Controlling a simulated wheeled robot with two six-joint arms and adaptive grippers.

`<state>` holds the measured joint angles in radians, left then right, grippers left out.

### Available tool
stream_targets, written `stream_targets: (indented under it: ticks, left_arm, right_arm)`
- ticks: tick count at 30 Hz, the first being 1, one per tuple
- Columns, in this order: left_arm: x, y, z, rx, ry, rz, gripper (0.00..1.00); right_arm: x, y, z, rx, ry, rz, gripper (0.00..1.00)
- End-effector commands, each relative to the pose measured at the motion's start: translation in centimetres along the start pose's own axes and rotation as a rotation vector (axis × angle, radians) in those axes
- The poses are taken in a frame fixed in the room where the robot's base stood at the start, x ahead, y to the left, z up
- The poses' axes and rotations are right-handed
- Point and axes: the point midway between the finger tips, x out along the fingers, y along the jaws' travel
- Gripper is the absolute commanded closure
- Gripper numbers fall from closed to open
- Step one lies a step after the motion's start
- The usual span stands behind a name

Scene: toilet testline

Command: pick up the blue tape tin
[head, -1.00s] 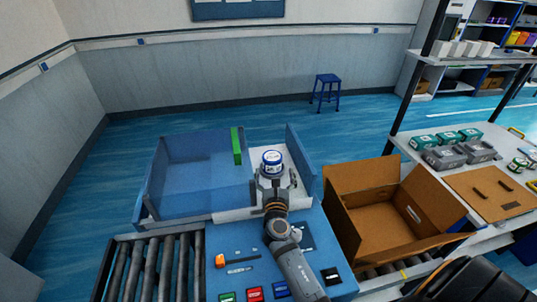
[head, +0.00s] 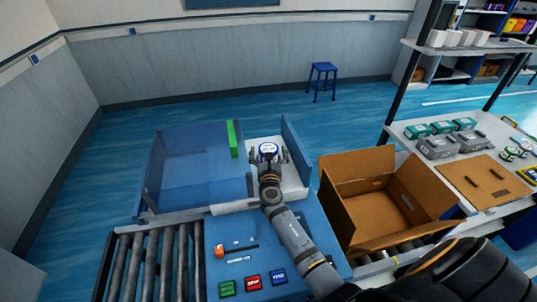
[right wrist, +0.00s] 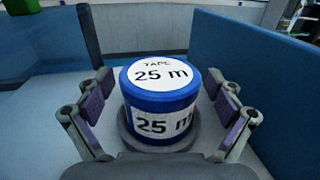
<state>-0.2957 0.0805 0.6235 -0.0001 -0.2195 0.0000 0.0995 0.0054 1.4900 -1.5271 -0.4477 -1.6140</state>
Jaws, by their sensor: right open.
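The blue tape tin (head: 268,147) has a white lid and stands upright on a pale surface between the blue panels. In the right wrist view the tin (right wrist: 160,104) fills the middle, with "TAPE 25 m" on its lid and "25 m" on its side. My right gripper (head: 268,155) is open, with one finger on each side of the tin. In the right wrist view a gap shows between the tin and each finger of the gripper (right wrist: 160,98). My left gripper is not in view.
A blue panel (head: 296,150) rises close on the right. A green block (head: 232,139) sits at the blue bin (head: 165,175) on the left. An open cardboard box (head: 345,215) stands to the right. Rollers (head: 150,265) and colored labelled blocks are nearer.

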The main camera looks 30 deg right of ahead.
Motion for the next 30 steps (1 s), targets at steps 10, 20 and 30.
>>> stream_targets:
  ticks: [10, 20, 30]
  left_arm:
    - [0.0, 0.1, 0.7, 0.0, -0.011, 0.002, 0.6]
    - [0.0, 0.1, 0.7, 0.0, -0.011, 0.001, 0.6]
    - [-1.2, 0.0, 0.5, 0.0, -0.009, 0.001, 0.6]
  right_arm:
    - [0.0, 0.0, 0.0, 0.0, 0.0, 0.0, 0.49]
    - [0.0, 0.0, 0.1, 0.0, -0.001, 0.0, 0.78]
    - [0.0, 0.0, 2.5, 0.003, -0.003, 0.0, 0.78]
